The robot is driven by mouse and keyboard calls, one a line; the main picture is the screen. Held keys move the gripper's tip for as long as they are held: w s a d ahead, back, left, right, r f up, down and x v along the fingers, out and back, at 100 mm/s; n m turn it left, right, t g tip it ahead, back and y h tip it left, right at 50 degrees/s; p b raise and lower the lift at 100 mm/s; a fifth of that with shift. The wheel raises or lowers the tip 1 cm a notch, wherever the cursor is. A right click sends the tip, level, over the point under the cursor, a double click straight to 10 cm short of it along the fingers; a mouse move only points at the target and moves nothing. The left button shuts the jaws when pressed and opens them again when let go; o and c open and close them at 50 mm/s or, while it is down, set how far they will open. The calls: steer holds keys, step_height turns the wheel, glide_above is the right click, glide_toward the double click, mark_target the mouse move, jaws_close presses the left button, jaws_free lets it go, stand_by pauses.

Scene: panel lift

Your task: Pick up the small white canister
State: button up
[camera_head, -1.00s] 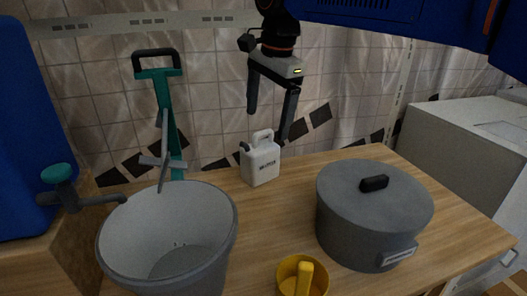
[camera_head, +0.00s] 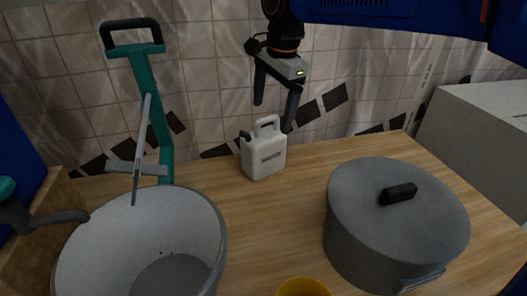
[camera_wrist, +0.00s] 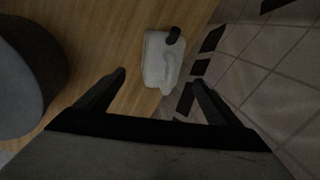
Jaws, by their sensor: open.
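The small white canister (camera_head: 264,154) stands upright on the wooden worktop near the tiled wall, in the middle of the head view.
A grey lidded pot (camera_head: 395,225) stands to the right, a large grey bucket (camera_head: 140,245) at the left front. A yellow item (camera_head: 302,288) is at the front edge. A teal stand with a black handle (camera_head: 150,90) rises at the left. Bare worktop (camera_head: 265,225) lies between bucket and pot.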

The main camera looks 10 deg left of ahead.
glide_above(264, 135)
steer(key=d, duration=0.2)
steer(key=f, duration=0.4)
steer(key=shift+s+a+f, duration=0.1)
steer(key=shift+s+a, duration=0.05)
steer(key=shift+s, duration=0.2)
steer(key=shift+w+a+f, duration=0.1)
steer(key=shift+a+f, duration=0.15)
steer(key=shift+f, duration=0.6)
steer(key=shift+w+a+f, duration=0.1)
steer(key=shift+a+f, duration=0.2)
steer(key=shift+f, duration=0.6)
steer(key=shift+w+a+f, duration=0.1)
steer(key=shift+a+f, duration=0.15)
steer(key=shift+f, duration=0.6)
steer(key=shift+c, duration=0.5)
steer(key=shift+r, duration=0.1)
steer(key=c, duration=1.1)
